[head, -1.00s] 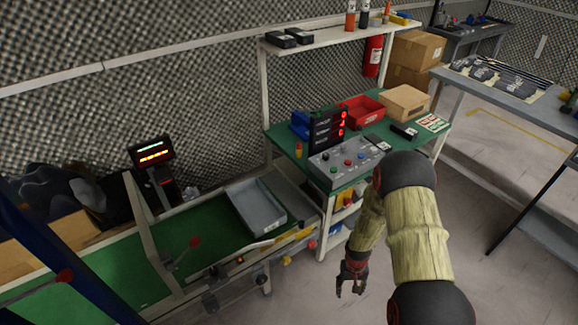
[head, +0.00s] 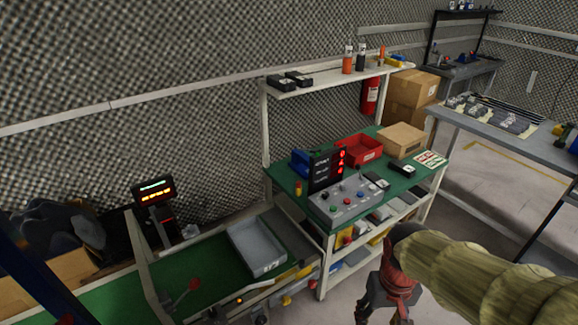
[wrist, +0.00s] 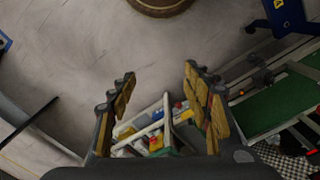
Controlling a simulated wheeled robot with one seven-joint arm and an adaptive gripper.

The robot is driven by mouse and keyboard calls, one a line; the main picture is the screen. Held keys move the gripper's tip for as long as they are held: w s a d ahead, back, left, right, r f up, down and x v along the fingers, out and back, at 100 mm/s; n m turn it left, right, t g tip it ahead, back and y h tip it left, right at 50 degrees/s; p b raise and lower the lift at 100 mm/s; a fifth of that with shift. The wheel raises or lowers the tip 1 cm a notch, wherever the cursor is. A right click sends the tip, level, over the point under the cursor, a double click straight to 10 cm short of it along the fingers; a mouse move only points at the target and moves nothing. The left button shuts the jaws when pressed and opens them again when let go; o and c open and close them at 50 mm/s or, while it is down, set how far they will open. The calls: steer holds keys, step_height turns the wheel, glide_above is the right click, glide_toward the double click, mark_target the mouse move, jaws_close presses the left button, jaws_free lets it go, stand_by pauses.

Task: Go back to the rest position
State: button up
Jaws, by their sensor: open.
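My gripper (head: 383,308) is low in the head view, right of centre, in front of the green-topped workbench (head: 285,180). Its lower end is cut off by the picture's bottom edge. In the wrist view my gripper (wrist: 160,82) has its two padded fingers wide apart, with nothing between them. Beyond the fingers are the grey floor and, lower down, the workbench shelves (wrist: 150,130) with coloured items.
A grey tray (head: 257,248) sits on the green conveyor (head: 190,290) at lower left. The bench carries a control panel (head: 345,203), a red bin (head: 360,150) and a cardboard box (head: 401,140). A grey table (head: 500,125) stands at right. Floor between is clear.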

steer(key=s+r+t+p, duration=0.1)
steer(key=r+t, duration=0.1)
steer(key=r, duration=0.6)
steer(key=s+a+r+t+p, duration=0.1)
steer(key=s+r+t, duration=0.1)
steer(key=r, duration=0.5)
steer(key=shift+s+r+t, duration=0.3)
steer(key=shift+r+t, duration=0.1)
steer(key=shift+t, duration=0.4)
